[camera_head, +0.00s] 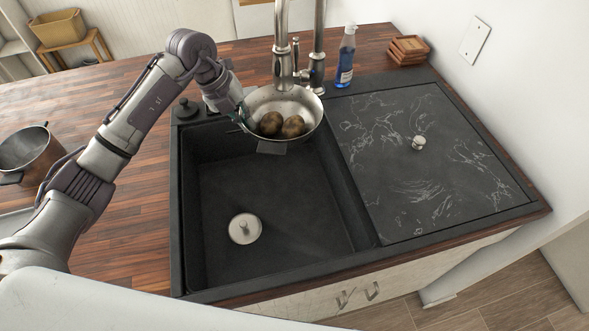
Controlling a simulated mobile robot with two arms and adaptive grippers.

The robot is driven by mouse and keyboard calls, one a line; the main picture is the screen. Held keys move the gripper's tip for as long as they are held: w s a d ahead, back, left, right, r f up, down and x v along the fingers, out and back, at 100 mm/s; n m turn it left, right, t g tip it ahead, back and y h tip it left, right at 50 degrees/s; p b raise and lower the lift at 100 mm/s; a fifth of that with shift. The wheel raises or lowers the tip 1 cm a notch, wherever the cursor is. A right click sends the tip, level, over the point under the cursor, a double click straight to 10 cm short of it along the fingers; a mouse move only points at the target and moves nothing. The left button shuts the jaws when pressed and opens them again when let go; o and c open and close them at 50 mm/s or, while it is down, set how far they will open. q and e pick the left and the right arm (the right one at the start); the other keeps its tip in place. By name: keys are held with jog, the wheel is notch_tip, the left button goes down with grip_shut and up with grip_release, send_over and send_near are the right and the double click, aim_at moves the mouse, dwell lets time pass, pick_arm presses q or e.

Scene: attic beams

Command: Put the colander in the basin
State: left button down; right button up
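The colander (312,107) is a shiny metal bowl with two brown potatoes (270,123) in it. It is at the back of the basin, in front of the tap, and looks held above the basin's back right part. My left gripper (241,116) is at the colander's left rim and appears shut on it; the fingertips are small and partly hidden. The basin (290,205) is a dark, square sink with a round silver drain (244,228) on its floor. The basin's floor is otherwise bare. My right gripper is not in view.
A tall metal tap (283,50) stands right behind the colander. A blue bottle (346,58) and wooden coasters (408,49) stand at the back right. A dark marbled cover (430,160) with a knob lies right of the basin. A metal pot (30,150) stands at the left.

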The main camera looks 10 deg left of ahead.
pick_arm(q)
notch_tip(320, 180, down, 9)
jog(key=p, duration=0.2)
jog(key=shift+f, duration=0.15)
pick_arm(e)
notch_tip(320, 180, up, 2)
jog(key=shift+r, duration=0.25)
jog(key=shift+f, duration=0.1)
